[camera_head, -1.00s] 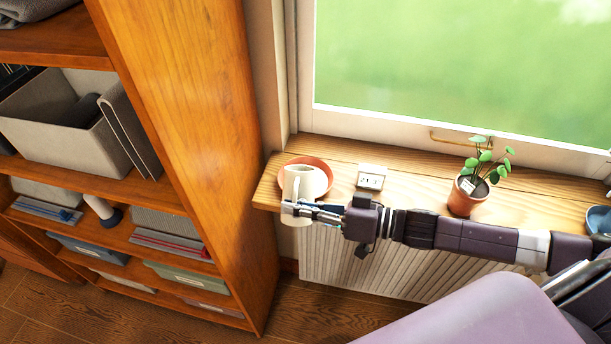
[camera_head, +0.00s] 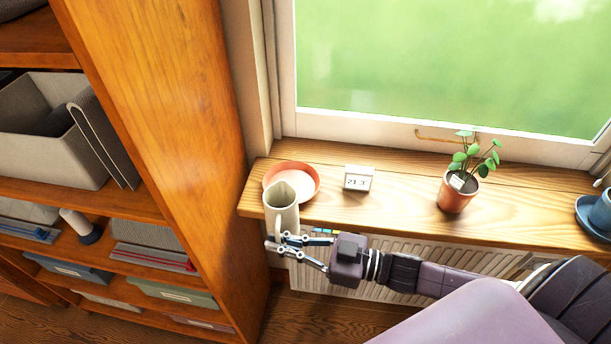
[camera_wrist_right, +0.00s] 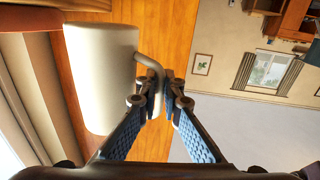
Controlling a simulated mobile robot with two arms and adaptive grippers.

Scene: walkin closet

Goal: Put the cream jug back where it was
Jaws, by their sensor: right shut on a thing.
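The cream jug (camera_head: 280,208) is held upright by my right gripper (camera_head: 277,246) at the left end of the wooden window sill. The right gripper is shut on the jug's handle, as the right wrist view shows, with the jug (camera_wrist_right: 100,75) at the left and the fingers (camera_wrist_right: 165,95) on the handle (camera_wrist_right: 154,75). The jug overlaps the front edge of the terracotta saucer (camera_head: 303,178) in the head view. I cannot tell whether its hidden base touches anything. My left gripper is not in view.
On the sill (camera_head: 400,202) stand a small white calendar block (camera_head: 358,179), a potted plant (camera_head: 455,196) and a blue cup on a saucer (camera_head: 598,212). A tall wooden shelf unit (camera_head: 165,130) stands close at the left. A radiator (camera_head: 310,280) is below the sill.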

